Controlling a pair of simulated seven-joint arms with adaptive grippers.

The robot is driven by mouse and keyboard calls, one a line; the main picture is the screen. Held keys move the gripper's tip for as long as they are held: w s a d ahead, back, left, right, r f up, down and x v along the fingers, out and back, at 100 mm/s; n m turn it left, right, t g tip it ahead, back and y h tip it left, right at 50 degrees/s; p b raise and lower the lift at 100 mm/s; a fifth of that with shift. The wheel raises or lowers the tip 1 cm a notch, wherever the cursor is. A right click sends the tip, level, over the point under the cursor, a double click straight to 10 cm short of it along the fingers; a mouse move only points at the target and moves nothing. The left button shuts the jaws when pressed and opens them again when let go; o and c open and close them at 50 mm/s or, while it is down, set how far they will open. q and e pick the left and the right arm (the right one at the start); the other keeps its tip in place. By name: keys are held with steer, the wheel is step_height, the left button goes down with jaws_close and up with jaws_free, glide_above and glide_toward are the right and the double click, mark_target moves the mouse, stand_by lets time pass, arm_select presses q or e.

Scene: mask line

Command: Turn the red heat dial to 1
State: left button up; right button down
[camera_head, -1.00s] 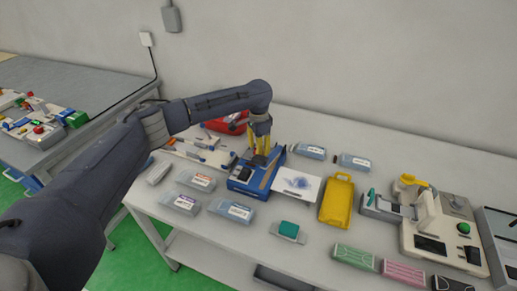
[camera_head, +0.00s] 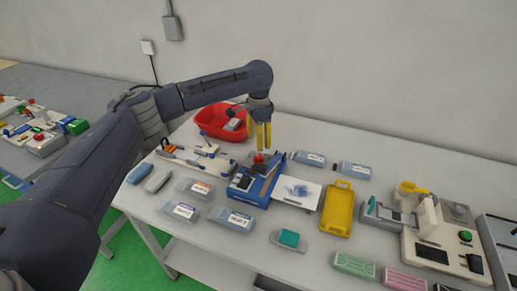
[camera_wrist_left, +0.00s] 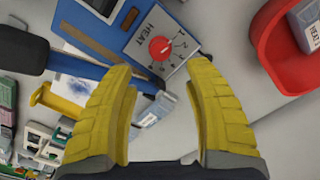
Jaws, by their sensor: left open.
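The red heat dial (camera_head: 259,158) sits on the blue device (camera_head: 241,185) in the middle of the table. In the left wrist view the dial (camera_wrist_left: 159,48) is on a grey plate marked HEAT, with numbers along one side. A pale mark shows on the dial, but I cannot tell clearly which number it points at. My left gripper (camera_head: 259,137) hangs above the dial, pointing down. Its yellow fingers (camera_wrist_left: 162,82) are spread wide, with nothing between them, apart from the dial. My right gripper is not in view.
A red bin (camera_head: 216,120) stands behind the device. A yellow tray (camera_head: 337,208) and a white sheet (camera_head: 297,191) lie to the right. Several labelled packs lie in front, including one at the front left (camera_head: 181,211). A white machine (camera_head: 437,235) stands at the far right.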

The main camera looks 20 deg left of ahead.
arm_select(q)
steer(key=shift+r, duration=1.8)
